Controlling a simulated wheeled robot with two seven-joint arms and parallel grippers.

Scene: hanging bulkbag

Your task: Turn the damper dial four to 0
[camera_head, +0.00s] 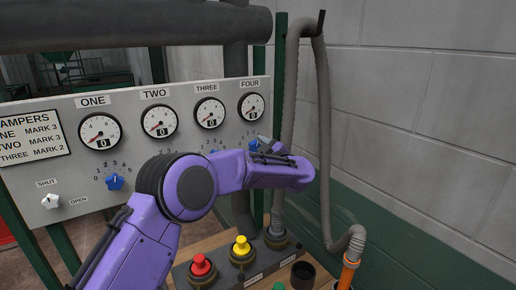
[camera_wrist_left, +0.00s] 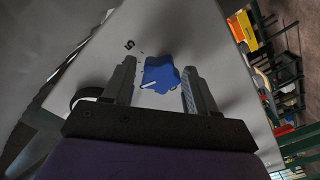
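Damper dial four is a blue star-shaped knob (camera_wrist_left: 160,74) on the grey panel, with a white mark on its lower left edge in the left wrist view. A printed 5 shows near it. In the head view the dial (camera_head: 253,142) is mostly hidden by my purple left arm. The gauge labelled FOUR (camera_head: 251,106) is above it. My left gripper (camera_wrist_left: 158,82) is open, one finger on each side of the knob, with small gaps showing. In the head view the left gripper (camera_head: 264,144) is at the panel below that gauge. My right gripper is not in view.
Gauges ONE (camera_head: 99,131), TWO and THREE line the panel (camera_head: 75,193). Dial one (camera_head: 115,181) is blue; the other dials are partly or wholly hidden. A white shut/open knob (camera_head: 50,200) is at lower left. Red (camera_head: 201,265) and yellow (camera_head: 241,246) buttons and a hose (camera_head: 326,140) are nearby.

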